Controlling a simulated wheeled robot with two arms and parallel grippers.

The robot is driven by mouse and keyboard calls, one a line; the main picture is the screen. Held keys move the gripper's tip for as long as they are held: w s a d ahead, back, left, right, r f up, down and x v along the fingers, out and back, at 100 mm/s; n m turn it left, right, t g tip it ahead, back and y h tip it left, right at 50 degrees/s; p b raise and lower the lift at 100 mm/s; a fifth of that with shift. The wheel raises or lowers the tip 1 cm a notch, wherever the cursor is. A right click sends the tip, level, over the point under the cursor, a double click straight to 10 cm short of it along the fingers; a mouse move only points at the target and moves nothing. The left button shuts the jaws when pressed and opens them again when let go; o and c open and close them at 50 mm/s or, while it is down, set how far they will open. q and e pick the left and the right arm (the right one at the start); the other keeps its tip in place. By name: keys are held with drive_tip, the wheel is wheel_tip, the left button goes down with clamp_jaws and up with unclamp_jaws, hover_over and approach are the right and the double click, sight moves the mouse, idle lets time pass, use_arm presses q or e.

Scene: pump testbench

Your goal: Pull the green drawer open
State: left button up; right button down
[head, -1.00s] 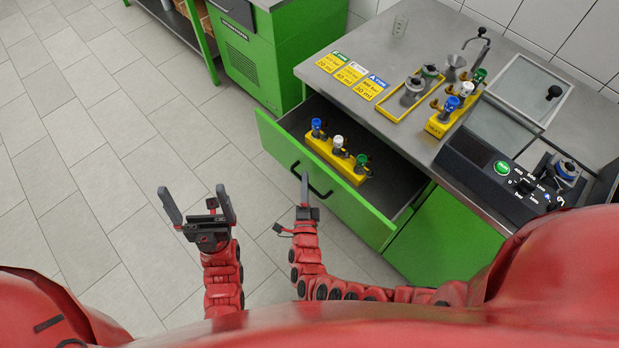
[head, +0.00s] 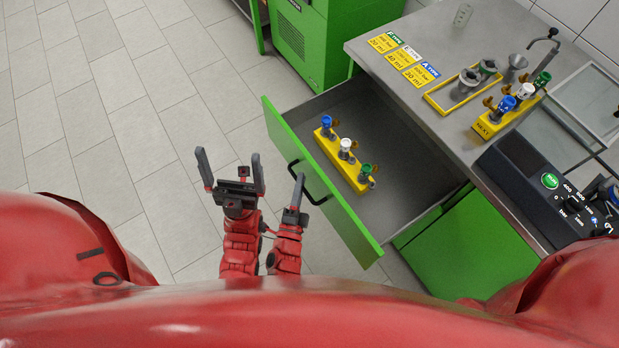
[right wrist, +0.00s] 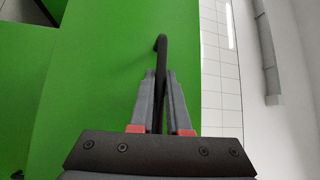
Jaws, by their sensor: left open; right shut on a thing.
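The green drawer (head: 345,222) stands pulled well out of the cabinet, with much of its grey inside showing. Its black handle (head: 318,196) is on the front panel; the handle also shows in the right wrist view (right wrist: 160,62). My right gripper (head: 298,190) is at the handle, and in the right wrist view its fingers (right wrist: 160,100) are closed around the handle bar. My left gripper (head: 230,172) is open and empty, left of the drawer front, over the floor. A yellow rack (head: 343,162) with blue, white and green-topped valves sits in the drawer near its front.
The worktop (head: 440,100) above holds yellow labels (head: 402,60), a yellow tray with metal parts (head: 465,90), a second valve rack (head: 492,120) and a black control panel (head: 540,185). Tiled floor (head: 120,120) is free to the left.

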drive_tip(key=shift+s+a, duration=0.2)
drive_tip(key=c, duration=0.9)
unclamp_jaws()
drive_tip(key=s+b, duration=0.1)
drive_tip(key=s, duration=0.4)
drive_tip(key=s+a+f+b, duration=0.1)
drive_tip(key=s, duration=0.5)
drive_tip(key=s+a+f+b, duration=0.1)
drive_tip(key=s+b, duration=0.1)
drive_tip(key=s, duration=0.4)
drive_tip(key=shift+f, duration=0.2)
